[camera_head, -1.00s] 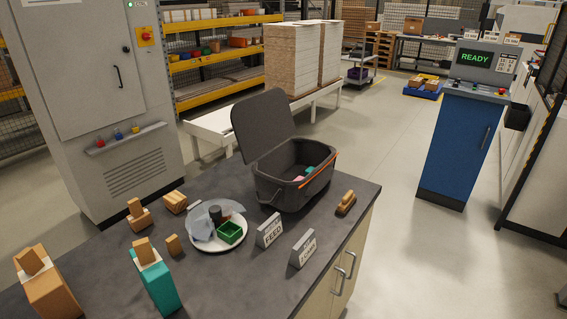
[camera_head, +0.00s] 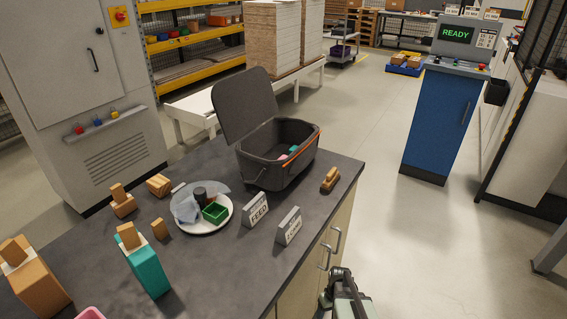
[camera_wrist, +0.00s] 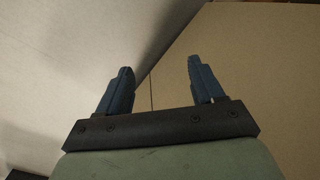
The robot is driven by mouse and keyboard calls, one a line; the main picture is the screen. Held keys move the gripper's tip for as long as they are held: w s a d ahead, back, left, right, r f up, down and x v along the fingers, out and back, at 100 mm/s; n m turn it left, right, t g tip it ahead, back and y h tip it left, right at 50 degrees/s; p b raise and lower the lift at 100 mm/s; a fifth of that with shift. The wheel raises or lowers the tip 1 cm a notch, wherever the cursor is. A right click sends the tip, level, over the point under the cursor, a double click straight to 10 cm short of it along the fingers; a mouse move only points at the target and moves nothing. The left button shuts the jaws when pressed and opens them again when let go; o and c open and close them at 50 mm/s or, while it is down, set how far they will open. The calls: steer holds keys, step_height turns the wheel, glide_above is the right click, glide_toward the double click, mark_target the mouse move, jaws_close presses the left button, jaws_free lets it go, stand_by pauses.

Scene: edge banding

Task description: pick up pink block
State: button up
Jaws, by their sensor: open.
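A pink piece (camera_head: 283,157) lies beside a teal one inside the dark open-lidded bin (camera_head: 256,172) on the bench. Another pink object (camera_head: 90,313) is cut off by the bottom edge of the head view, so its shape is unclear. My gripper (camera_wrist: 158,72) is open, with nothing between its blue fingers. The wrist view shows plain pale panels with a thin seam beyond them, and no pink block. Part of my arm shows low in the head view, right of the bench front and well away from both pink things.
Open floor lies to the right.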

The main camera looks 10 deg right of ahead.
steer(key=w+d+r+m+t+h, duration=0.3)
steer(key=w+d+r+m+t, duration=0.6)
steer(key=w+d+r, duration=2.1)
steer(key=w+a+r+m+t+y, duration=0.1)
steer(key=w+a+r+m+y, duration=0.2)
steer(key=a+r+m, duration=0.85)
steer(key=w+a+r+m+t+y, duration=0.1)
steer(key=w+a+r+m+y, duration=0.2)
steer(key=a+r, duration=1.65)
steer(key=n+g+h, duration=0.4)
steer(key=n+g, duration=0.6)
steer(key=n, duration=0.4)
glide_above(283, 158)
steer(key=f, duration=1.6)
steer(key=shift+w+d+f, duration=0.25)
steer(key=shift+w+f, duration=0.1)
steer(key=shift+s+a+f, duration=0.1)
steer(key=shift+s+f, duration=0.1)
steer(key=shift+f, duration=1.15)
steer(key=shift+s+f, duration=0.2)
steer(key=shift+f, duration=1.1)
